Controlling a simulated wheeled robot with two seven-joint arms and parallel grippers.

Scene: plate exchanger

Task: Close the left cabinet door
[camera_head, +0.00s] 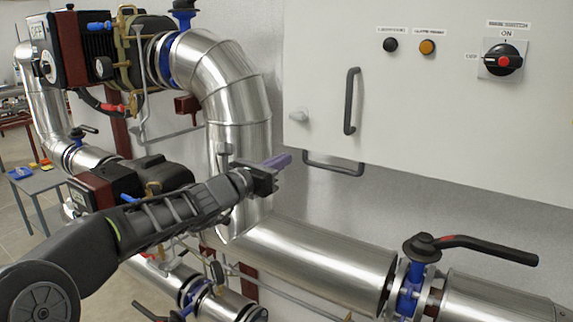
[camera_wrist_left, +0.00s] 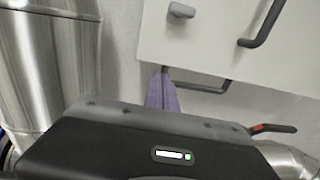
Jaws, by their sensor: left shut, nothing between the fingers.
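The white cabinet front (camera_head: 428,105) fills the right of the head view, with a dark upright handle (camera_head: 351,101) and a small light knob (camera_head: 299,115) near its left edge. I cannot tell how far its left door stands from the frame. My left gripper (camera_head: 282,160) is shut and empty, its purple fingers pointing right, just below and left of the cabinet's lower left corner. In the left wrist view the purple fingers (camera_wrist_left: 161,92) show below the white front (camera_wrist_left: 215,40), with the knob (camera_wrist_left: 181,10) and handle (camera_wrist_left: 262,24) above right. The right gripper is out of view.
A second dark handle (camera_head: 333,166) shows below the cabinet's lower edge. A blue valve with a black lever (camera_head: 470,243) stands lower right. The front carries lamps and a red-black main switch (camera_head: 503,60).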

